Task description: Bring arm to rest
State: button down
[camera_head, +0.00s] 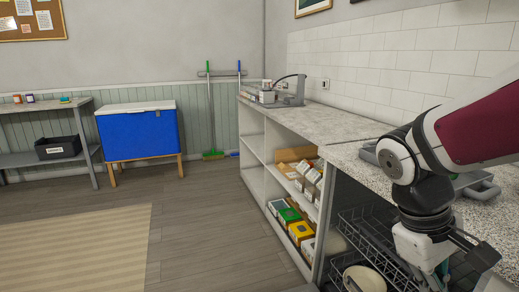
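My arm (478,128) comes in from the right edge with a dark red link. It bends at a grey and black joint (400,160) above the counter's front edge. Below the joint, a dark wrist part and a white housing point down in front of the lower rack. My gripper (434,272) is at the bottom right. Its fingers are too small, dark and partly cut off to tell whether they are open or shut, or whether they hold anything.
A speckled counter (344,153) runs along the right, with a grey tray (480,188) partly behind my arm. Below are shelves with boxes (300,230) and a black wire rack (375,240). A blue chest (140,133) stands at the back left. The wooden floor (200,220) is clear.

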jog(key=s+a+r+m+t+y, duration=0.1)
jog(key=s+a+r+m+y, duration=0.1)
jog(key=s+a, duration=0.35)
jog(key=s+a+r+m+t+y, duration=0.1)
jog(key=s+a+m+y, duration=0.1)
jog(key=s, duration=0.7)
notch_tip(320, 180, up, 21)
jog(key=t+p, duration=0.3)
jog(key=p, duration=1.6)
jog(key=shift+w+a+t+p, duration=0.2)
jog(key=shift+a+t+p, duration=0.1)
jog(key=shift+t, duration=0.1)
